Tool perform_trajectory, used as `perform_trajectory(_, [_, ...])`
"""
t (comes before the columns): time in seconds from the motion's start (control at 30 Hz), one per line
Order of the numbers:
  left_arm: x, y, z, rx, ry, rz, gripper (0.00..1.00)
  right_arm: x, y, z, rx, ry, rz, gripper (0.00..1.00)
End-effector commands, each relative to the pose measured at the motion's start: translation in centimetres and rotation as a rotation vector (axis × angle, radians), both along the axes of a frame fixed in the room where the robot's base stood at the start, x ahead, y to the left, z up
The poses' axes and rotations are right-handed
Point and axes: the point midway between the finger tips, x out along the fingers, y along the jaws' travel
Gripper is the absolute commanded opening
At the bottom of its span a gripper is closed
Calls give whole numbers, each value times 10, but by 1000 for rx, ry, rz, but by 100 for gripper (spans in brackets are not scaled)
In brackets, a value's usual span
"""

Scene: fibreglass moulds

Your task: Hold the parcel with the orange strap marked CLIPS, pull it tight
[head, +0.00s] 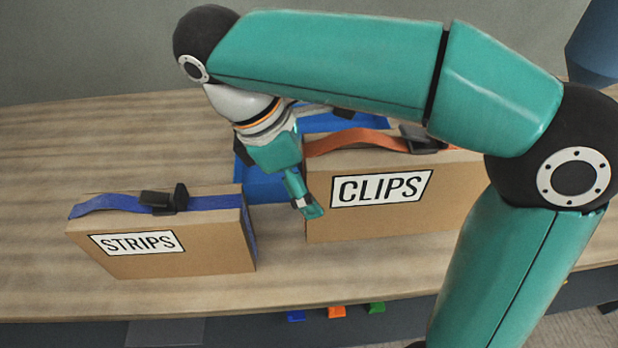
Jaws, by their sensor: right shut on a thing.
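The CLIPS parcel (385,215) is a brown box standing on the table with a white label on its front. Its orange strap (350,139) runs along the top through a black buckle (422,138). My right gripper (308,206) is shut on the left end of this parcel. One teal finger shows at the front face, left of the label; the other finger is hidden. The parcel's right end is hidden behind my right arm. My left gripper is not in view.
The STRIPS parcel (190,240) stands to the left with a blue strap (105,204) and a black buckle (163,199). A blue tray (262,187) lies behind the parcels. Small orange, blue and green pieces show below the table's front edge. The wooden table (80,150) is clear at the back left.

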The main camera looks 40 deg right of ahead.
Motion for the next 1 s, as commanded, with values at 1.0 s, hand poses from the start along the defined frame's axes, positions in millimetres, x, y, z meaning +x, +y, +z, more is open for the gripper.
perform_trajectory(1.0, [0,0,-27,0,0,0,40,-1,-1,-40,-2,1,-1,10])
